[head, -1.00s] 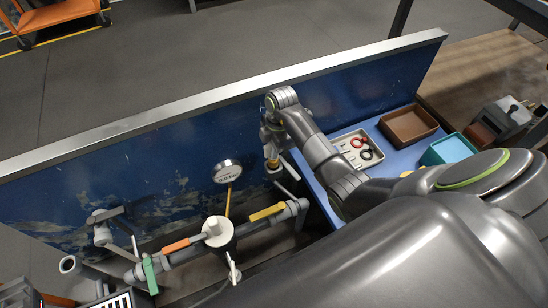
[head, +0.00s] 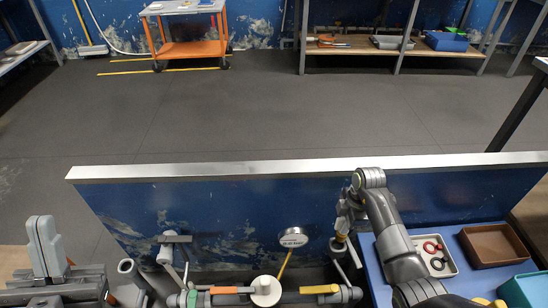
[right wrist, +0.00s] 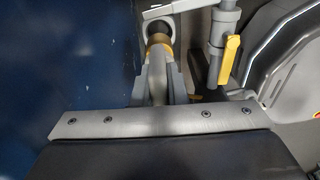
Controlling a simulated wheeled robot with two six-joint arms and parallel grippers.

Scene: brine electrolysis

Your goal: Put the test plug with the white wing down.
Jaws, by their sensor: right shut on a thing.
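My right gripper (head: 342,228) is at the blue wall's near side, left of the blue work surface. In the right wrist view it is shut on a grey stem (right wrist: 157,78), probably the test plug, with a brass-coloured collar and dark end beyond. A pale bar (right wrist: 178,8) shows past that end; I cannot tell whether it is the white wing. Contact of the plug with anything beyond is unclear. My left gripper (head: 45,246) is at the lower left, pointing up, its pale fingers together with nothing visible between them.
A grey tray (head: 443,270) with red and black rings, a brown bin (head: 495,246) and a teal bin (head: 527,290) are right.

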